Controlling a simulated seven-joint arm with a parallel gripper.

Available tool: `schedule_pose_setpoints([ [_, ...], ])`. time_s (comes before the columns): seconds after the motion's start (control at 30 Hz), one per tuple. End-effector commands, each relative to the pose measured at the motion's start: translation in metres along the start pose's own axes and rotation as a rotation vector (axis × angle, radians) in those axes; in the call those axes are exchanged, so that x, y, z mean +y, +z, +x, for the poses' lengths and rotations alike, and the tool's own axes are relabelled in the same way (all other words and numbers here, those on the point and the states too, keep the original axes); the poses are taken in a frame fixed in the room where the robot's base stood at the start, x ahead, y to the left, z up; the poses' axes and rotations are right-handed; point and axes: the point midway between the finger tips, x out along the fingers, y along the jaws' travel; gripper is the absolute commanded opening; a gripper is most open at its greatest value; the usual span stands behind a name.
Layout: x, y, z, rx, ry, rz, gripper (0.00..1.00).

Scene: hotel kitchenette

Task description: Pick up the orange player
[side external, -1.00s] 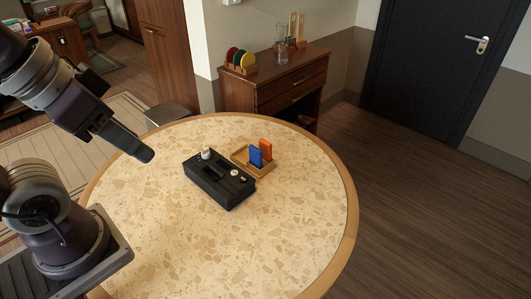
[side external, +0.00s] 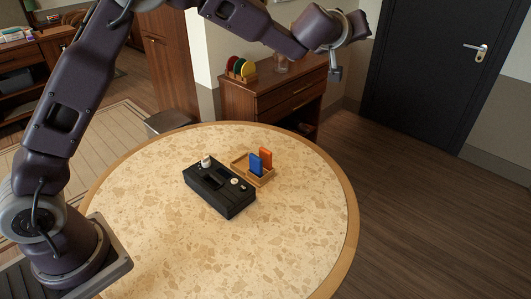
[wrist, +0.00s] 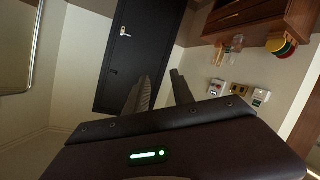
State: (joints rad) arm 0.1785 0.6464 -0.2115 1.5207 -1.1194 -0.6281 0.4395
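The orange player (side external: 265,155) is a small upright slab standing in a small wooden tray (side external: 264,180) on the round table. A blue player (side external: 255,164) stands just in front of it in the same tray and hides part of it. My gripper (side external: 336,73) is high up at the upper right, far from the players and beyond the table's far edge in the picture. The wrist view shows my two fingers (wrist: 161,78) apart with nothing between them. No player shows in the wrist view.
A black box (side external: 220,190) with white knobs sits left of the tray. The round table (side external: 220,265) is otherwise clear. Behind it stands a wooden cabinet (side external: 290,95) with coloured discs in a rack (side external: 241,68). A dark door (side external: 430,75) is at the back right.

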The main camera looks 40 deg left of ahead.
Motion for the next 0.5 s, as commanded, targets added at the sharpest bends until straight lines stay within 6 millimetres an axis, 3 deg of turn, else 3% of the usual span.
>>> schedule_pose_setpoints([
  [0.03,-0.034,0.034,0.036,0.030,-0.133,-0.034,0.29],
  [0.1,-0.096,0.079,0.065,0.082,-0.357,-0.064,0.29],
  [0.2,-0.186,0.146,0.070,0.118,-0.675,-0.049,0.29],
  [0.3,-0.251,0.195,0.050,0.126,-0.917,-0.007,0.29],
  [0.4,-0.284,0.219,0.033,0.127,-1.048,0.027,0.29],
  [0.5,-0.299,0.224,0.031,0.127,-1.088,0.038,0.29],
])
